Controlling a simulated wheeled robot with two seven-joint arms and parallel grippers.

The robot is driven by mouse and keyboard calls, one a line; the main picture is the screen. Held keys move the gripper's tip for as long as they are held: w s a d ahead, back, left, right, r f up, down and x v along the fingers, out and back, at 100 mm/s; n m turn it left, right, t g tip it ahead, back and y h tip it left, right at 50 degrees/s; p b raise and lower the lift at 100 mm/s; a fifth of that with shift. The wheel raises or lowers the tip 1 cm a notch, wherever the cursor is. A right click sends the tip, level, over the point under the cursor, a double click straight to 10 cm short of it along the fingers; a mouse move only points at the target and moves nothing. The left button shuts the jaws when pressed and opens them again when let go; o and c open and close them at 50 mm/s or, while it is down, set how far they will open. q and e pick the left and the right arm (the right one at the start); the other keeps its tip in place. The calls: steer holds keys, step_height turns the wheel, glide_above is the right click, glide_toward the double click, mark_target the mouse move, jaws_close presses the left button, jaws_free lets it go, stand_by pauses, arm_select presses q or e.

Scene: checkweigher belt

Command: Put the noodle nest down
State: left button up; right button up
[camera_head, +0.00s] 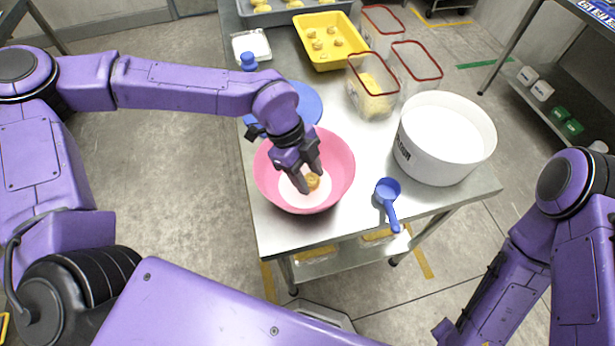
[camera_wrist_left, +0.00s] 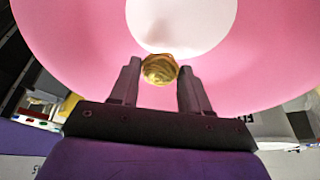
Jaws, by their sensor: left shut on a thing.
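The noodle nest (camera_head: 312,181) is a small golden-yellow clump. My left gripper (camera_head: 306,180) is shut on it over the inside of the pink bowl (camera_head: 339,163). In the left wrist view the nest (camera_wrist_left: 159,69) sits between the two dark fingertips (camera_wrist_left: 157,77), with the bowl's pink wall (camera_wrist_left: 70,30) and round white bottom (camera_wrist_left: 180,22) behind it. I cannot tell whether the nest touches the bowl. My right arm shows at the lower right of the head view, but its gripper is not in the picture.
The steel table (camera_head: 364,205) also holds a white tub (camera_head: 440,153), a blue scoop (camera_head: 388,194), a blue disc (camera_head: 308,102) behind the bowl, clear red-rimmed containers (camera_head: 415,66), and a yellow tray (camera_head: 331,56) of nests. Bare tabletop lies between bowl and tub.

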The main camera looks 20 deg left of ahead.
arm_select(q)
step_height(320, 180, down, 3)
steer(key=shift+s+a+r, duration=0.1)
steer(key=shift+s, duration=0.05)
steer(key=shift+f+b, duration=0.3)
steer(key=shift+f, duration=0.5)
steer(key=o, duration=1)
steer(key=shift+r, duration=0.1)
steer(key=shift+r, duration=0.3)
steer(key=v, duration=1.2)
steer(key=shift+r, duration=0.3)
